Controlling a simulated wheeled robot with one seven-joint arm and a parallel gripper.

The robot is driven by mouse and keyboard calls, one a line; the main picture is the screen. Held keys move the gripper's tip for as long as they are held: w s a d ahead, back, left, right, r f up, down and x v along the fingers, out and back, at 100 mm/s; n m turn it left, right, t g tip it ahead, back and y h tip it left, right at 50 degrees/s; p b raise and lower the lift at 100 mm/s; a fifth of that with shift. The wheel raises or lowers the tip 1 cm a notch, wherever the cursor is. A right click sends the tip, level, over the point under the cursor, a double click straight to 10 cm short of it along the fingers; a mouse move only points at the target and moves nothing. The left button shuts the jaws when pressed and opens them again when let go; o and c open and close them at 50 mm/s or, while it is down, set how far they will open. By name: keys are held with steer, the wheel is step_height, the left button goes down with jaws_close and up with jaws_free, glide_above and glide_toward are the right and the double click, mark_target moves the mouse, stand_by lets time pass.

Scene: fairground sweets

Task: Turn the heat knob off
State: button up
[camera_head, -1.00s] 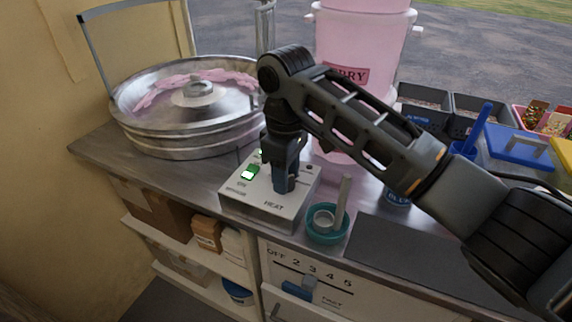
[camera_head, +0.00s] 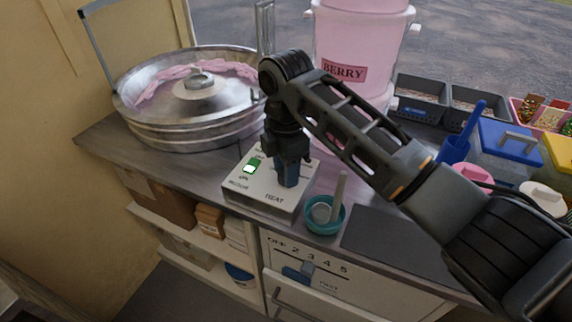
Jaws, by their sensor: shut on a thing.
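The grey control box (camera_head: 262,200), marked HEAT on its front right, sits on the counter beside the spinner pan. My gripper (camera_head: 288,180) points straight down onto the right half of the box top, above the HEAT label. It is shut on the heat knob, which the fingers cover, so I cannot read the knob's setting. A lit green rocker switch (camera_head: 253,164) is on the box top, left of my gripper.
The metal spinner pan (camera_head: 190,135) with pink floss stands at the left. A teal cup (camera_head: 325,226) with a tool is close to the box's right side. A pink BERRY tub (camera_head: 350,40) is behind. Below, the front panel has a numbered slider (camera_head: 308,267).

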steer(key=n, duration=0.3)
steer(key=shift+n, duration=2.1)
steer(key=o, duration=1.1)
steer(key=shift+c, duration=0.2)
step_height(320, 180, up, 8)
steer(key=shift+f+b, duration=0.1)
steer(key=shift+b, duration=0.2)
